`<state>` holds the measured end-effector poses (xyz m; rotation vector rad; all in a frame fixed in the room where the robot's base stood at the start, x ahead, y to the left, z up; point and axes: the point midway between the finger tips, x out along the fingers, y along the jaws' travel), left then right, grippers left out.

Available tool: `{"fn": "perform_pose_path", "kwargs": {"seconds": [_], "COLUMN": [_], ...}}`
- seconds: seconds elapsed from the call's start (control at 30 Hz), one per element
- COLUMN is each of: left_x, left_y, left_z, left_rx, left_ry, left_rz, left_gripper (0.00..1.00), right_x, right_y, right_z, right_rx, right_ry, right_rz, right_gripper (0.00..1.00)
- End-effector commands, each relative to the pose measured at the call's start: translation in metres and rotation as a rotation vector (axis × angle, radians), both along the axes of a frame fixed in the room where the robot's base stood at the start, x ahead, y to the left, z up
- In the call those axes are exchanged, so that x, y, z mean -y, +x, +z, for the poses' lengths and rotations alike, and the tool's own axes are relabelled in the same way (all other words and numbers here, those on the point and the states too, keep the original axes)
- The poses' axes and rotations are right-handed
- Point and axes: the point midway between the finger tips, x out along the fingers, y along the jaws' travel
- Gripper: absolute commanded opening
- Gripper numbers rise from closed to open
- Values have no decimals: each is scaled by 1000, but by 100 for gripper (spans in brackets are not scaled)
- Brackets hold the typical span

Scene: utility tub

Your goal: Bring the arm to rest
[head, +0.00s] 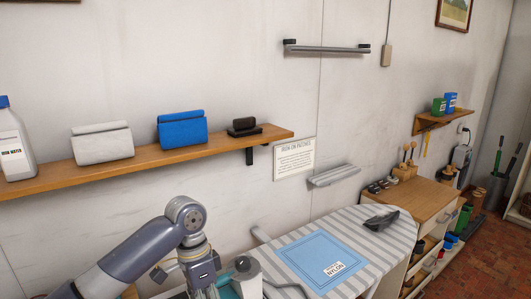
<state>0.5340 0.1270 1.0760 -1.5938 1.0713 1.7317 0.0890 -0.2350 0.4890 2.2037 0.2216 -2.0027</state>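My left arm comes in from the lower left and bends down at its wrist. My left gripper (204,287) points downward at the bottom edge of the head view. Its fingertips are cut off or hidden, so I cannot see whether it is open or holds anything. A white and teal object (247,277), perhaps an iron, stands right beside it; I cannot tell whether they touch. My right arm and gripper are not in view.
A striped ironing board (395,243) carries a blue cloth (312,252) labelled NYLON and a dark grey object (381,220). A wooden wall shelf (160,158) holds a bottle (14,145), a white pouch (102,142) and a blue pouch (182,129). A wooden cabinet (420,195) stands behind.

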Motion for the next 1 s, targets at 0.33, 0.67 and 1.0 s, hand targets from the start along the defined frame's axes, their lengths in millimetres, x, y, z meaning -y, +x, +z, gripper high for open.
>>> {"fn": "perform_pose_path", "kwargs": {"seconds": [0.33,0.67,1.0], "left_x": [33,67,49], "left_y": [-34,-94,-154], "left_z": [-57,-121,-155], "left_rx": [37,124,224], "left_ry": [-60,-179,-222], "left_rz": [-5,115,396], "left_gripper": [46,46,46], "right_x": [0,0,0], "right_y": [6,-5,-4], "right_z": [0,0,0], "right_rx": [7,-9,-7], "right_ry": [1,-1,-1], "right_rz": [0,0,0], "right_gripper": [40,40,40]}}
